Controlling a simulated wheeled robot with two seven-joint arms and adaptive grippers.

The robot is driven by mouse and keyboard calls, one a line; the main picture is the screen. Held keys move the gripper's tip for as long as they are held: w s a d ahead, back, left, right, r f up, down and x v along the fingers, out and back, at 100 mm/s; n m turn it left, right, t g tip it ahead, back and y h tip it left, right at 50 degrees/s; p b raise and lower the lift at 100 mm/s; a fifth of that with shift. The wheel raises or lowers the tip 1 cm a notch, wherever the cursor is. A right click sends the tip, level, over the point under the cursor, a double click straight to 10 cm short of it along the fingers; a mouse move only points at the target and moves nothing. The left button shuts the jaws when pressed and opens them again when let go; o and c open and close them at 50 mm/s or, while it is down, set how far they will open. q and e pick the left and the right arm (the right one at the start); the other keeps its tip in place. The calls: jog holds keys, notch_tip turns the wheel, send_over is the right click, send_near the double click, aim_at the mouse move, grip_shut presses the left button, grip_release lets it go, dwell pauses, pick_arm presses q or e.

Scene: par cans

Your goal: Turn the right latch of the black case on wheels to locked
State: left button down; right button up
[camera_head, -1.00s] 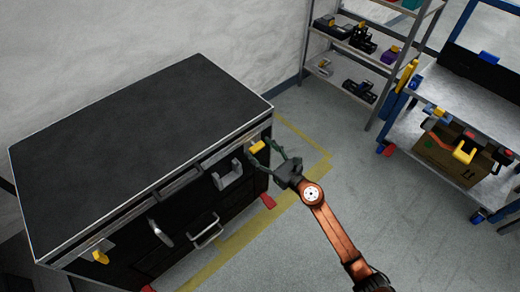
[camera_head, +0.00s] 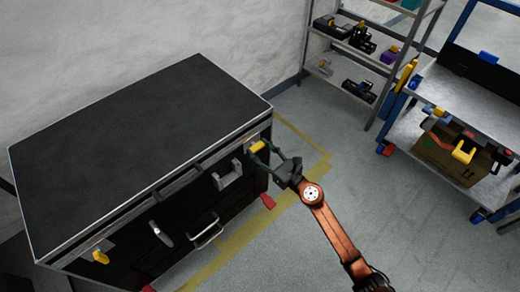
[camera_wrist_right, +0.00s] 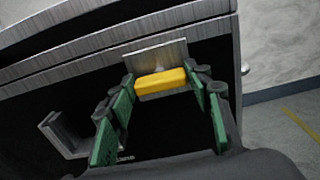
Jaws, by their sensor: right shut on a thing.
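The black case on wheels (camera_head: 130,140) stands at the left in the head view. Its right latch is a yellow handle (camera_head: 257,147) on a metal plate near the right end of the front; it also shows in the wrist view (camera_wrist_right: 162,82), lying nearly level and slightly tilted. My right gripper (camera_head: 264,152) has its green-padded fingers on either end of the yellow handle, shut on it; the fingers show in the wrist view (camera_wrist_right: 162,90). The left latch (camera_head: 100,257), also yellow, sits at the left end of the front. My left gripper is not in view.
Grey brackets and a handle (camera_head: 207,234) stick out from the case front. A grey shelf rack (camera_head: 345,45) stands at the back, and a blue cart (camera_head: 455,105) with tools and a cardboard box stands at the right. The floor between is clear.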

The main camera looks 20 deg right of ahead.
jog(key=shift+m, duration=0.3)
jog(key=shift+p, duration=0.35)
jog(key=m+p, duration=0.2)
jog(key=m, duration=0.2)
jog(key=m+p, duration=0.1)
jog(key=m, duration=0.4)
jog(key=shift+w+d+r+p, duration=0.1)
jog(key=shift+d+p, duration=0.1)
jog(key=shift+p, duration=0.2)
jog(key=m+p, duration=0.3)
jog(key=m, duration=0.3)
jog(key=shift+m, duration=0.4)
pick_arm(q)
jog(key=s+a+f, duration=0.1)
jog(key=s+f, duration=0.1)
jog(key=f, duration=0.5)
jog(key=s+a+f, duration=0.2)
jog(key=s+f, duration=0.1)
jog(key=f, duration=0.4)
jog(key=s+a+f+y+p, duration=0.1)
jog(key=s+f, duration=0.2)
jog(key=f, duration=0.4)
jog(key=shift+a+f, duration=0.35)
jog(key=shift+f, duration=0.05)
pick_arm(e)
jog(key=shift+f+m, duration=0.3)
jog(key=shift+m, duration=0.5)
jog(key=o, duration=1.2)
jog(key=shift+c, duration=0.2)
